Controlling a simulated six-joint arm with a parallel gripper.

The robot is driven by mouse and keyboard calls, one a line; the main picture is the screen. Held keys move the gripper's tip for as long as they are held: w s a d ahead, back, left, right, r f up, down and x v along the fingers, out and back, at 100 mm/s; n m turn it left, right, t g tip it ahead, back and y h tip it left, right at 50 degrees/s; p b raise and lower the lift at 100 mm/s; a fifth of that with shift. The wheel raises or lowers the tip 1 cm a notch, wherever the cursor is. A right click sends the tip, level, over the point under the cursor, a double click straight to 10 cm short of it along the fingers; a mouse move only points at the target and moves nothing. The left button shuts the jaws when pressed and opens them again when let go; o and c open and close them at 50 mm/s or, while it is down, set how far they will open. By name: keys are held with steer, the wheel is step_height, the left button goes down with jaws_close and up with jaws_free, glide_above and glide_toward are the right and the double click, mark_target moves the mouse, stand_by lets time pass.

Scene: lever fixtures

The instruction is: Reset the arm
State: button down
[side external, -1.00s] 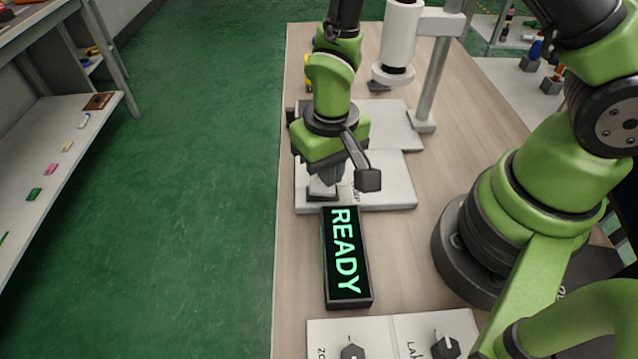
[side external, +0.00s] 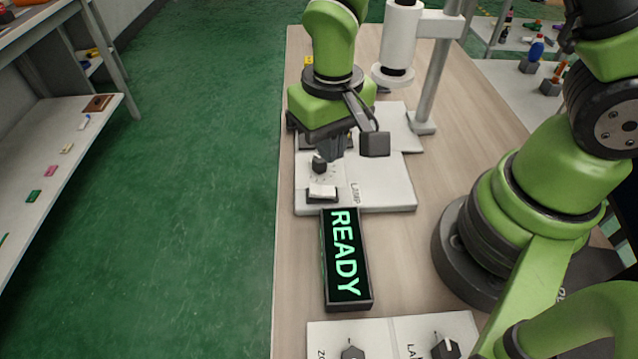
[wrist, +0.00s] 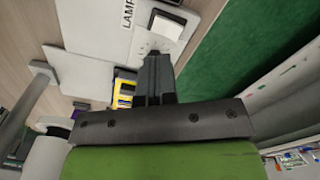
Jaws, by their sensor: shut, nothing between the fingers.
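My gripper (side external: 333,150) is shut and empty, above the white lamp panel (side external: 385,180). In the wrist view my gripper (wrist: 157,60) points at the panel (wrist: 105,45), with the white switch (wrist: 167,27) just beyond the fingertips. A black display box (side external: 346,258) in front of the panel reads READY in green letters.
A white cylindrical device (side external: 398,45) hangs on a grey post (side external: 437,75) behind the panel. Another white panel with dark knobs (side external: 395,335) lies at the front. Shelves (side external: 60,150) stand at the left across the green floor. Bare wooden table lies right of the display.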

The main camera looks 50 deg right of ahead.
steer(key=s+d+r+t+y, duration=0.1)
steer(key=d+r+t, duration=0.1)
steer(key=r, duration=0.5)
steer(key=s+d+r+t, duration=0.1)
steer(key=d+r, duration=0.1)
steer(key=r, duration=0.4)
steer(key=s+d+r+m+t+y, duration=0.1)
steer(key=s+r+t, duration=0.3)
steer(key=s+r, duration=0.3)
steer(key=shift+s+d+r, duration=0.35)
steer(key=shift+s, duration=0.35)
